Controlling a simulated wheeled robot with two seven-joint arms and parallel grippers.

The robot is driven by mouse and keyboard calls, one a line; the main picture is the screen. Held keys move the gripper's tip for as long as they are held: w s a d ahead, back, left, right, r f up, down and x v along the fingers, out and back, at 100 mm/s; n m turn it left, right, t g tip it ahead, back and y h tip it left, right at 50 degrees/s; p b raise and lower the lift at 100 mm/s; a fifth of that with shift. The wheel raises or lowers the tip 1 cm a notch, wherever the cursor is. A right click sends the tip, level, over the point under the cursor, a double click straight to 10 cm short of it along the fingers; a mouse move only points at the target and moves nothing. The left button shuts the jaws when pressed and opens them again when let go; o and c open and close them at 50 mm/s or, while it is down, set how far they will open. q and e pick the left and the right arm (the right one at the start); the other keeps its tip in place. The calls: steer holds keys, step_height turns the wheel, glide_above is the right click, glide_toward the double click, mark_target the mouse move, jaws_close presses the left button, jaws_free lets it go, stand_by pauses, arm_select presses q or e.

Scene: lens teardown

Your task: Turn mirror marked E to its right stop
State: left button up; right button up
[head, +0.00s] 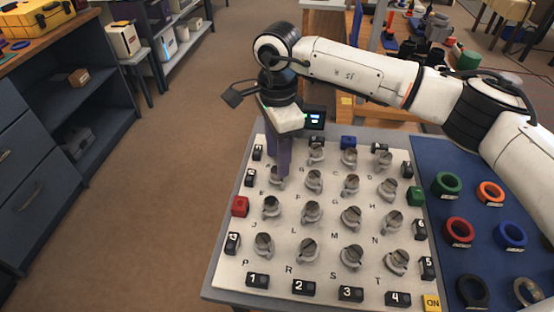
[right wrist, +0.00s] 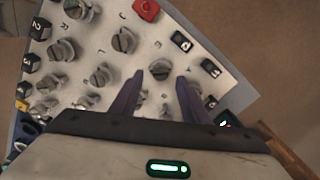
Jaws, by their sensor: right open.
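The mirror marked E (head: 277,183) is a small grey knob-like mount at the left end of the second row from the back of a white board (head: 225,272). Its letter is small in the head view. My right gripper (head: 278,170) points down over this mirror and partly hides it. In the right wrist view the gripper (right wrist: 160,80) is open, its two purple fingers apart. The mirror (right wrist: 160,69) shows between and just beyond the fingertips, with a slot across its top. I cannot tell whether the fingers touch it. My left gripper is not in view.
Similar mirrors stand close around, such as one in front (head: 270,207) and one to the right (head: 313,183). A red block (head: 240,206) and numbered black blocks line the board's edges. A blue mat (head: 470,205) with coloured rings lies at right. Floor is clear at left.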

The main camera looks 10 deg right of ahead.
mark_target(277, 177)
step_height(277, 177, down, 2)
steer(key=shift+f, duration=0.55)
steer(key=c, duration=1.1)
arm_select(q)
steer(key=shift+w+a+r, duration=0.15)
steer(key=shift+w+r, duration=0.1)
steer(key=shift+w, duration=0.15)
arm_select(e)
steer(key=shift+o, duration=0.2)
